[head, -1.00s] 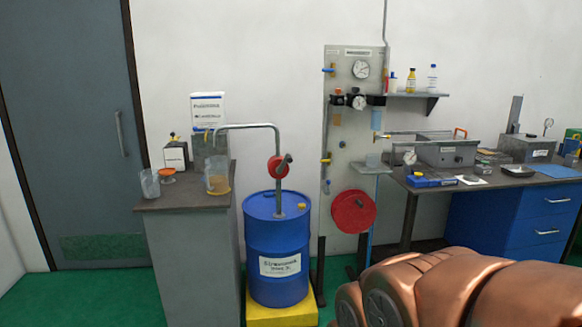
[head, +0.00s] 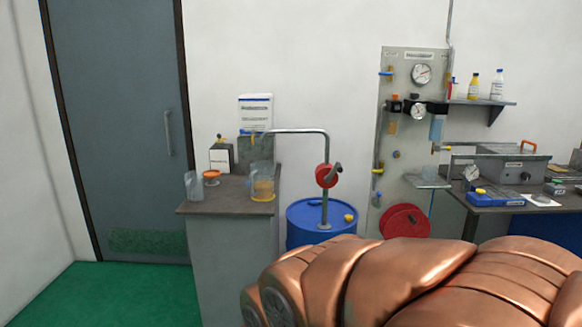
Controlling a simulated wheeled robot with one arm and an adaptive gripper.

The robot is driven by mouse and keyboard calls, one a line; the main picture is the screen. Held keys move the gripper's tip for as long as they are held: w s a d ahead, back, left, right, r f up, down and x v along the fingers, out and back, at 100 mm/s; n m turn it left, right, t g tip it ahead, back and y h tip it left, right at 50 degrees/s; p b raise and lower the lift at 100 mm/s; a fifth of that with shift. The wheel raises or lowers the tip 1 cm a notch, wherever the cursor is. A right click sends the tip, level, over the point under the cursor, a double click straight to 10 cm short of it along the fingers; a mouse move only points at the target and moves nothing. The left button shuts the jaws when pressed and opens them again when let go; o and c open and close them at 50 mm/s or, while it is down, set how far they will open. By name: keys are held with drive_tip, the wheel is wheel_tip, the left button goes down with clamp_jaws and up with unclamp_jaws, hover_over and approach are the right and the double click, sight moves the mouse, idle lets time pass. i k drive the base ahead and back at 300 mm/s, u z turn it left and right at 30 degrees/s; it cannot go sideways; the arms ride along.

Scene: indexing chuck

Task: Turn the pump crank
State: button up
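The pump is a red round body (head: 326,176) on a grey pipe that rises from the blue drum (head: 303,222). Its small dark crank (head: 336,170) sticks out at the right of the red body and tilts up to the right. The pipe (head: 290,131) bends left over the counter and ends above a clear jug (head: 262,183) with amber liquid at its bottom. My copper-coloured arm covers the lower right and hides the drum's lower part. My gripper is not in view.
The grey counter (head: 228,208) left of the drum also holds a clear beaker (head: 194,186) and an orange-topped item (head: 211,178). A gauge panel (head: 408,150) with a red disc (head: 405,222) stands right. Green floor (head: 125,296) is clear at left.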

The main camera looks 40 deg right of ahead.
sight(337, 166)
drive_tip(key=i, duration=1.15)
drive_tip(key=z, duration=0.55)
